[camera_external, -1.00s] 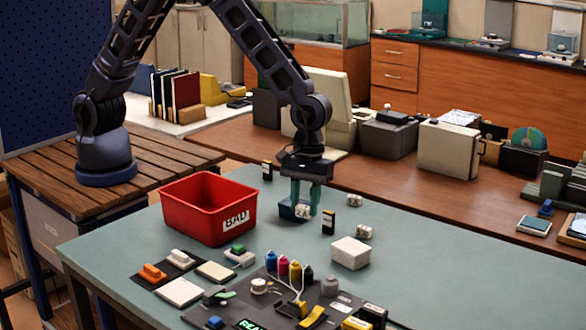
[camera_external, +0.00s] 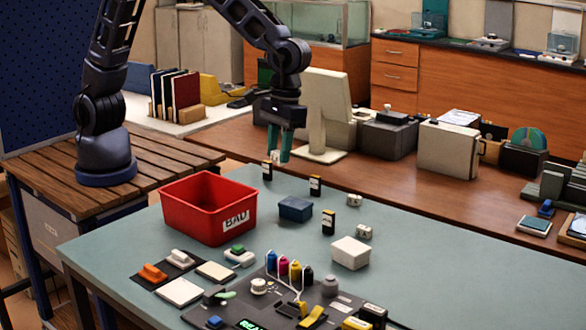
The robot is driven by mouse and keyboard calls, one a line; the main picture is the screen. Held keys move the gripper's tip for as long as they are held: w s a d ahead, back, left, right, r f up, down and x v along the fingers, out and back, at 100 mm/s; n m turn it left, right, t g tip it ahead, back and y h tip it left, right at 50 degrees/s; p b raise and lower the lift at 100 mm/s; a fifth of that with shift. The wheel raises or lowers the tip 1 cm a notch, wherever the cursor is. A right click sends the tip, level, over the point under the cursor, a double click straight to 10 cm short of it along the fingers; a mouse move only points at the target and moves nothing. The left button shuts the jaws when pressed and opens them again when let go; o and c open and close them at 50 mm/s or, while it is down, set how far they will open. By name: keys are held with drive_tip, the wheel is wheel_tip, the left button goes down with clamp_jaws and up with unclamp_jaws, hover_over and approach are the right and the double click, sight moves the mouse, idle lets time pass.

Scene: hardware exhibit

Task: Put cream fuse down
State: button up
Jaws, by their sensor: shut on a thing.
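My gripper (camera_external: 279,150) is raised above the far edge of the green-grey table, behind and to the right of the red bin. Its teal fingers are shut on a small cream fuse (camera_external: 275,157), which shows only partly between the fingertips. The fuse is held in the air, just above and behind a black fuse-like block (camera_external: 267,171) standing on the table. I cannot tell whether the two touch. Another small cream block with dark markings (camera_external: 363,232) lies on the table to the right.
A red bin labelled BAD (camera_external: 190,225) stands at the left. A blue box (camera_external: 295,209), a white box (camera_external: 350,253) and more black blocks (camera_external: 328,222) stand mid-table. A dark panel with coloured parts (camera_external: 275,300) is in front. The right side of the table (camera_external: 430,260) is clear.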

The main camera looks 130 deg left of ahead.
drive_tip(key=s+d+m+g+y, duration=0.1)
drive_tip(key=s+d+m+y, duration=0.15)
drive_tip(key=s+m, duration=1.55)
drive_tip(key=s+f+n, duration=0.1)
drive_tip(key=f, duration=0.5)
drive_tip(key=s+f, duration=0.1)
drive_tip(key=f, duration=0.6)
drive_tip(key=s+f+n, duration=0.1)
drive_tip(key=f, duration=0.6)
drive_tip(key=shift+s+d+n+h, duration=0.25)
drive_tip(key=shift+d+n+h, duration=0.05)
drive_tip(key=shift+h, duration=0.05)
drive_tip(key=shift+f, duration=0.2)
drive_tip(key=o, duration=0.9)
drive_tip(key=shift+o, duration=0.2)
drive_tip(key=shift+r, duration=0.15)
